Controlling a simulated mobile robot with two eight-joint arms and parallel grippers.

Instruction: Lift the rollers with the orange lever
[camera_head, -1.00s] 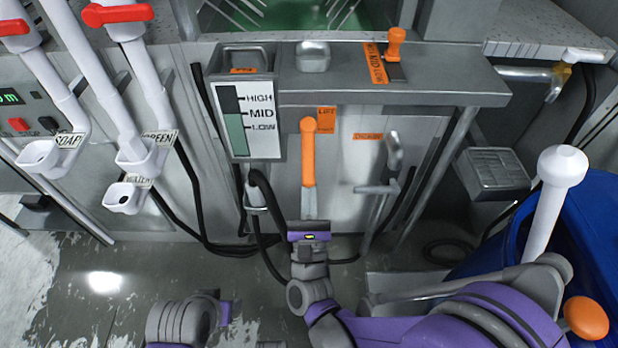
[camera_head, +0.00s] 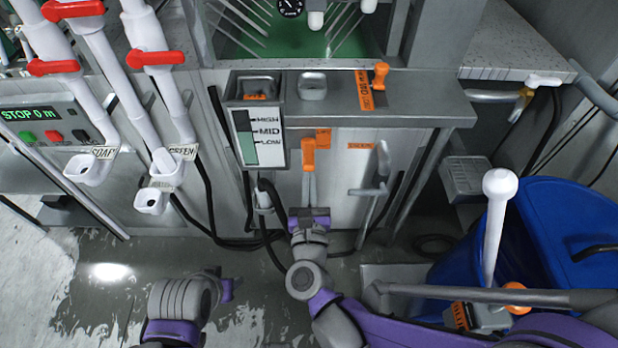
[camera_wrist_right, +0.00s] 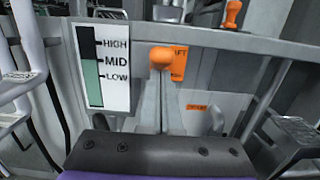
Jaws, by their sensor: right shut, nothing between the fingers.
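The orange lever (camera_head: 308,155) is upright on the front of the grey machine, under the ledge and beside an orange LIFT label (camera_head: 322,135). Its orange knob also shows in the right wrist view (camera_wrist_right: 161,57). My right gripper (camera_head: 309,179) is in front of the lever, pointing at it. Its grey fingers (camera_wrist_right: 161,75) are together and empty, and overlap the lower part of the handle. I cannot tell whether they touch it. The rollers are not clearly visible.
A HIGH/MID/LOW gauge (camera_head: 257,137) is just left of the lever. A grey handle (camera_head: 383,160) is to its right, and an orange-knobbed lever (camera_head: 381,75) is on the ledge. White pipes with red valves (camera_head: 72,10) are at left. A blue barrel (camera_head: 565,225) is at right.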

